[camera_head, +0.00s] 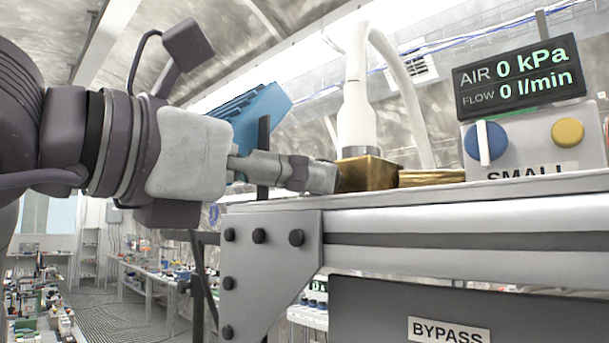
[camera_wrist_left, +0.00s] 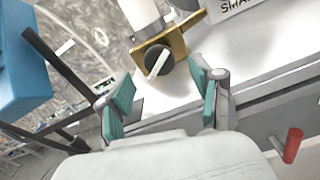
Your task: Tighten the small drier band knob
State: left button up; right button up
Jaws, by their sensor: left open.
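The small drier band knob appears to be the black round knob (camera_wrist_left: 158,60) with a white pointer bar, on the front of a brass block (camera_wrist_left: 178,42) in the left wrist view. A white column rises from that block, which also shows in the head view (camera_head: 366,174); the black knob is hidden there behind my gripper. My left gripper (camera_head: 326,178) comes in from the left, its tips close to the block. In the left wrist view its teal-padded fingers (camera_wrist_left: 160,82) are spread apart, with the knob just beyond the gap. Whether they touch it is unclear. My right gripper is out of view.
A panel lettered SMALL carries a blue-and-white knob (camera_head: 486,143), a yellow button (camera_head: 567,131) and a display (camera_head: 520,77) reading 0 kPa, 0 l/min. A blue object (camera_head: 262,110) stands behind my gripper. A red handle (camera_wrist_left: 292,145) sits at lower right. The bench rail (camera_head: 450,245) runs below.

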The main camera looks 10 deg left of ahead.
pick_arm(q)
jog(key=v, duration=0.9)
